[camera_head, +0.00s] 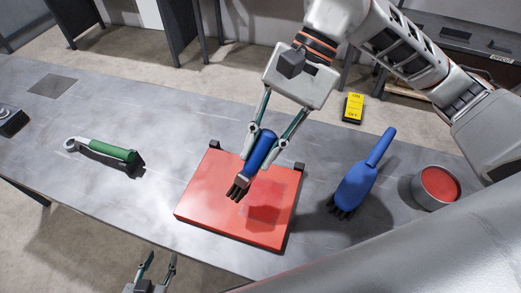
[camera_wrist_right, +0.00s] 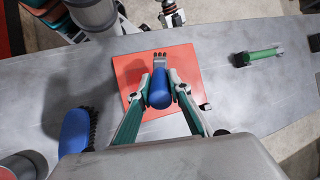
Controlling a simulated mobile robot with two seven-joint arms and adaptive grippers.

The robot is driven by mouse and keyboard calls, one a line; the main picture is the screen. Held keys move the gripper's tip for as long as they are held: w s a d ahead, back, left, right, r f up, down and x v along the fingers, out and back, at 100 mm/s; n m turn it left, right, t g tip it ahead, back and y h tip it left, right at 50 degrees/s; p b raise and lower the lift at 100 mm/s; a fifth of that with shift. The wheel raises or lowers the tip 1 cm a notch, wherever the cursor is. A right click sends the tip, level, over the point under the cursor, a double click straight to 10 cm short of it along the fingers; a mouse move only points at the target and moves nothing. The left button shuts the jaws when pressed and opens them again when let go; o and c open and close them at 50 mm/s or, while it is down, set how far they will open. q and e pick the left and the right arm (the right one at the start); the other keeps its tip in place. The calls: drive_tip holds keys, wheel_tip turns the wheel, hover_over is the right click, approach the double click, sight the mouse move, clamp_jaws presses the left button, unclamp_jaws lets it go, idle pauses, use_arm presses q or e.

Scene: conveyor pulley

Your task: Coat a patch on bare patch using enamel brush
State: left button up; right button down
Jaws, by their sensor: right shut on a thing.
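A red panel (camera_head: 215,195) lies on the grey bench, and it also shows in the right wrist view (camera_wrist_right: 190,65). A darker red patch (camera_head: 265,203) is on its right half; I cannot tell how much of it is shadow. My right gripper (camera_head: 262,138) is shut on a small blue-handled brush (camera_head: 261,152) and holds it over the panel, dark bristles pointing down toward the front left. I cannot tell whether the bristles touch the panel. The brush also shows in the wrist view (camera_wrist_right: 160,92). My left gripper (camera_head: 158,264) is open and empty at the bottom edge.
A wider blue brush (camera_head: 358,185) lies right of the panel, beside a can of red paint (camera_head: 438,185). A green-handled tool (camera_head: 110,150) lies at left. A yellow ON/OFF switch (camera_head: 353,107) is behind the bench.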

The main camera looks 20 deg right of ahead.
sight(262, 140)
drive_tip(key=shift+r+p, duration=0.45)
drive_tip(key=shift+r, duration=1.05)
